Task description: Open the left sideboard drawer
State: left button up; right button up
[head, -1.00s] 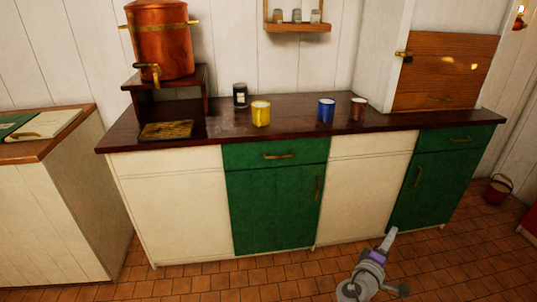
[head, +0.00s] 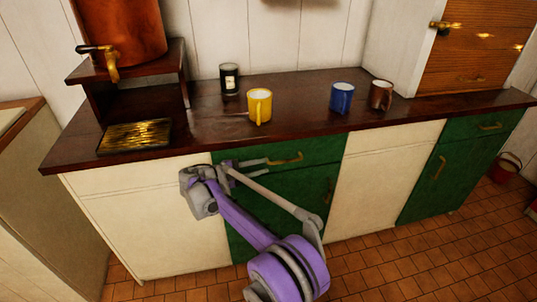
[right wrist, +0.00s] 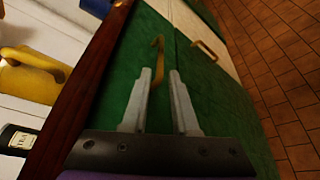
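The left sideboard drawer (head: 325,150) is a green front under the dark worktop, with a brass bar handle (head: 287,159). It looks closed, flush with the cabinet. My right gripper (head: 268,165) is in front of this drawer, just left of the handle in the head view. Its two grey fingers are apart and hold nothing. In the right wrist view the drawer handle (right wrist: 159,50) lies just beyond and between the fingertips (right wrist: 161,74); I cannot tell whether they touch it. My right forearm hides part of the green door below. My left gripper is not in view.
The worktop (head: 300,110) carries a yellow mug (head: 259,105), a blue mug (head: 342,97), a brown mug (head: 381,95) and a dark jar (head: 229,79). A copper urn (head: 120,30) stands on a shelf at left. The tiled floor (head: 400,265) in front is clear.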

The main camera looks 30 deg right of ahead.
aim_at(283, 162)
jog(key=b+x, duration=0.1)
jog(key=x, duration=0.9)
jog(key=shift+s+d+b, duration=0.2)
jog(key=shift+d+b, duration=0.15)
jog(key=shift+b, duration=0.05)
grip_shut()
dwell(0.9)
